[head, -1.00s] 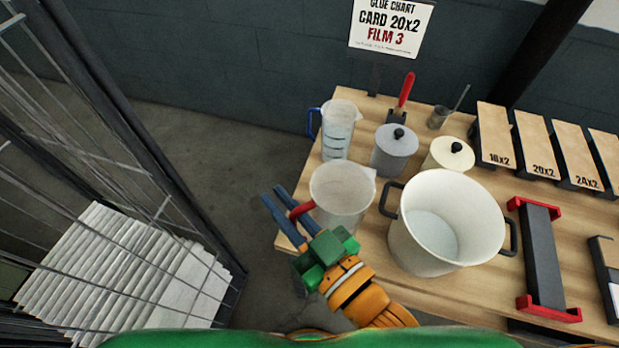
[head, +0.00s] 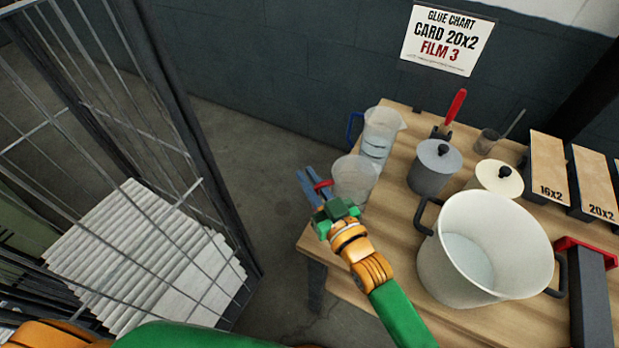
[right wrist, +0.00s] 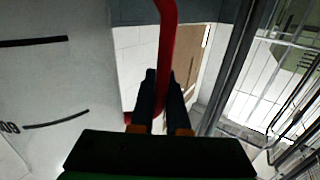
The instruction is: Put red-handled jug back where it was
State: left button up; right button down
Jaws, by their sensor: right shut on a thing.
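The red-handled jug (head: 354,182) is translucent and stands roughly upright at the left edge of the table, just in front of the blue-handled jug (head: 382,132). My right gripper (head: 315,188) is at its left side, shut on the red handle. In the right wrist view the red handle (right wrist: 167,50) runs between the dark fingers (right wrist: 160,95), and the pale jug wall with dark marks (right wrist: 60,85) fills the left. I cannot tell whether the jug's base touches the table; its lower part is partly hidden by my gripper. My left gripper is not in view.
A big white pot (head: 487,245) stands right of the jug, with a grey lidded pot (head: 433,170) and a cream lidded pot (head: 497,180) behind. A wire cage (head: 130,120) stands at left. Bare wood (head: 395,225) lies between jug and white pot.

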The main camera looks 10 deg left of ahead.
jog(key=shift+f, duration=0.15)
jog(key=c, duration=0.9)
grip_release()
jog(key=b+v, duration=0.1)
jog(key=v, duration=1.1)
